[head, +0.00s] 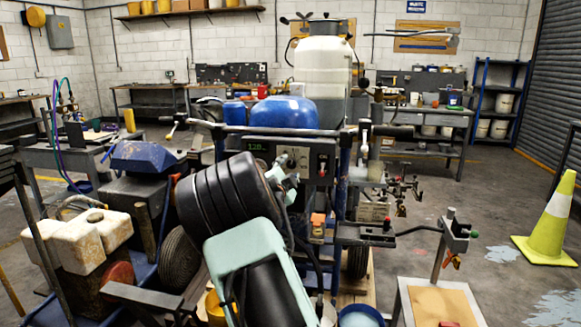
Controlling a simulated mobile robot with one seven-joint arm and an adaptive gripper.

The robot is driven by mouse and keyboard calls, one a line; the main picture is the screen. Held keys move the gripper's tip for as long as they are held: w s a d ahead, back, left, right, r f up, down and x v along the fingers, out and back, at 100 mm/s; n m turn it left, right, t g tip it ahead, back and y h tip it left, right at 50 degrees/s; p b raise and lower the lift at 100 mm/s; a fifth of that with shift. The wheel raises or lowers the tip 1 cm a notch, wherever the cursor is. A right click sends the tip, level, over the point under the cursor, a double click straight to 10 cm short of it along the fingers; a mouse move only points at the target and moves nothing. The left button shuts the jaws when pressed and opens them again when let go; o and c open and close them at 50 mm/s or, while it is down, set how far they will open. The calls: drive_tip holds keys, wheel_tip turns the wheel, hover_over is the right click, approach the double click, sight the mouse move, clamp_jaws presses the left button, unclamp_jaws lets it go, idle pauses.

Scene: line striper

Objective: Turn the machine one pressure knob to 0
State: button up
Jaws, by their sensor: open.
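The line striper (284,113) stands ahead, with a blue domed cover and a white tank behind it. Its control panel (312,146) faces me. A small display (258,147) on the panel's left shows green digits that look like 120. A small knob-like part with a red mark (323,162) is at the panel's right; I cannot tell for sure that it is the pressure knob. My gripper (287,173) is open, just in front of the panel's lower middle, and hides part of it. I cannot tell whether it touches anything.
A blue-topped machine (145,156) and stained white containers (78,238) stand at the left. A yellow cone (547,232) is on the floor at the right. A small stand (437,303) is at the lower right. Workbenches line the back wall. Open floor lies at the right.

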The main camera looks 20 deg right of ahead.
sight(291, 165)
drive_tip(key=shift+x, duration=1.65)
clamp_jaws()
